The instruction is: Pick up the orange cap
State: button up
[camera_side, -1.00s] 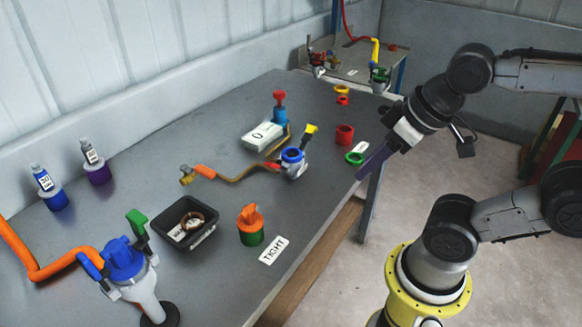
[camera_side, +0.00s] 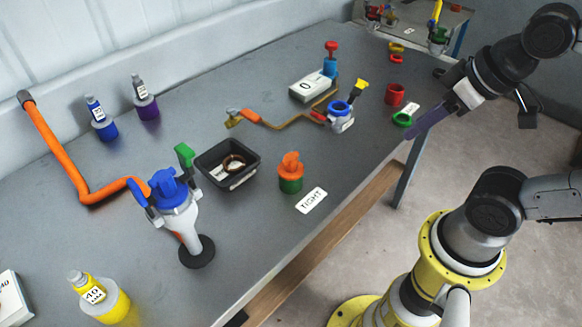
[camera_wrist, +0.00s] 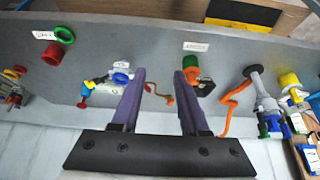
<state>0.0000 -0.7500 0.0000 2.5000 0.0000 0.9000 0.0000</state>
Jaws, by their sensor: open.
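The orange cap (camera_side: 290,161) sits upright on a green cylindrical base (camera_side: 290,184) near the table's front edge, beside the "TIGHT" label (camera_side: 311,201). In the wrist view, the orange cap (camera_wrist: 191,76) shows partly behind the right finger's tip, with its green base (camera_wrist: 190,62) above it. My gripper (camera_side: 428,122) has purple fingers and hangs off the right end of the table's front edge, well away from the cap. In the wrist view, my gripper (camera_wrist: 160,72) is open, with nothing held between its fingers.
A black tray (camera_side: 252,178) holding a brown ring stands left of the cap. A blue-topped white vessel (camera_side: 178,205) is further left. A blue-collared fitting (camera_side: 341,118), a red cup (camera_side: 395,94) and a green ring (camera_side: 402,119) lie between cap and gripper.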

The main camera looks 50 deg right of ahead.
jog(key=shift+o, duration=0.2)
jog(key=o, duration=0.3)
